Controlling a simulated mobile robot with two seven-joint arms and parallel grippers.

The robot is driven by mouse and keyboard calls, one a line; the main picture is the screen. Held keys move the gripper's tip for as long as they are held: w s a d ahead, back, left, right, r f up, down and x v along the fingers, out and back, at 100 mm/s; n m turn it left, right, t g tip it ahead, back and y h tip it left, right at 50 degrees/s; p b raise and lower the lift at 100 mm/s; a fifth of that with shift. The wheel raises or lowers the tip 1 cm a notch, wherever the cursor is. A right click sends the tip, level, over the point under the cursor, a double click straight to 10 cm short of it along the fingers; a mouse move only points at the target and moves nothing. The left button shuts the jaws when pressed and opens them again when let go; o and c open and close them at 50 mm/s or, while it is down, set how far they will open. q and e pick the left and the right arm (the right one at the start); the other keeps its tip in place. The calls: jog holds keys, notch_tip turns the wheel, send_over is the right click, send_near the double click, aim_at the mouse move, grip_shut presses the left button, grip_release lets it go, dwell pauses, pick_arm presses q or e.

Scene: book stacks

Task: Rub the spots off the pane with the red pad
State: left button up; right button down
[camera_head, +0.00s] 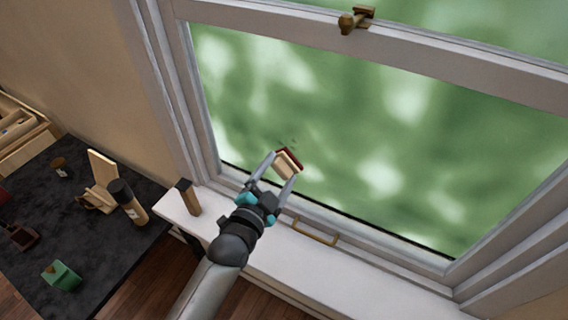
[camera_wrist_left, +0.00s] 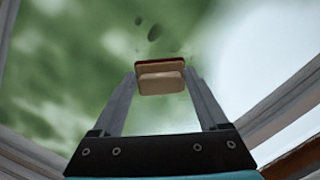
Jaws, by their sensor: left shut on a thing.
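My left gripper (camera_head: 278,170) is shut on a pad (camera_head: 289,161) with a tan back and a red face. The red face points to the window pane (camera_head: 370,140). The pad is at the pane's lower left, touching it or very close; I cannot tell which. In the left wrist view the pad (camera_wrist_left: 160,77) sits between the two fingers of the left gripper (camera_wrist_left: 160,90). A few small dark spots (camera_wrist_left: 153,32) show on the pane just above the pad. They are faint in the head view (camera_head: 291,142). The right gripper is not in view.
A white sill (camera_head: 330,285) runs below the pane, with a small wooden block (camera_head: 188,197) at its left end. A brass handle (camera_head: 308,232) is on the lower frame and a brass latch (camera_head: 355,19) above. A dark table (camera_head: 100,260) with several small items stands at left.

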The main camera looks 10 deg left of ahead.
pick_arm(q)
jog(key=shift+v, duration=1)
jog(key=shift+a+f, duration=0.1)
jog(key=v, duration=0.3)
jog(key=shift+a+f, duration=0.1)
